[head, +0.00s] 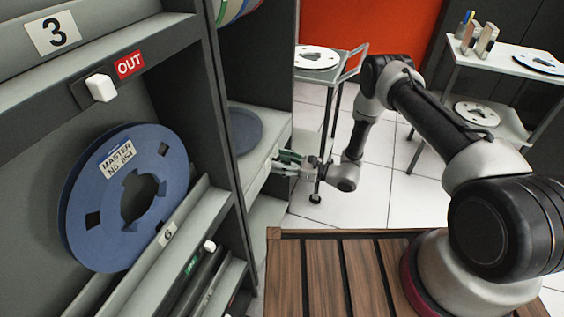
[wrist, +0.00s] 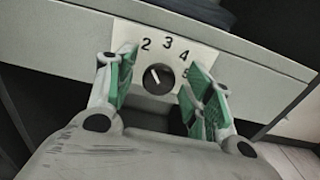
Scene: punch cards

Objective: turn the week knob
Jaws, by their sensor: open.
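The week knob (wrist: 158,79) is a small round black dial with a white pointer line, set in a pale plate (wrist: 127,33) on a grey panel. The numbers 2, 3 and 4 show above it; the pointer tilts toward the upper left. My gripper (wrist: 162,82) has its green-padded fingers apart, one on each side of the knob, with gaps between pads and knob. In the head view my gripper (head: 286,163) is at the grey shelf front, and the knob is not clearly visible there. The lower part of the plate is hidden by the fingers.
A blue reel (head: 95,215) marked MASTER stands in the rack at left, below a white switch (head: 101,88) and a red OUT label (head: 130,64). A trolley (head: 338,72) with a white reel stands behind my arm. Another trolley (head: 500,58) is at right. Open tiled floor lies between.

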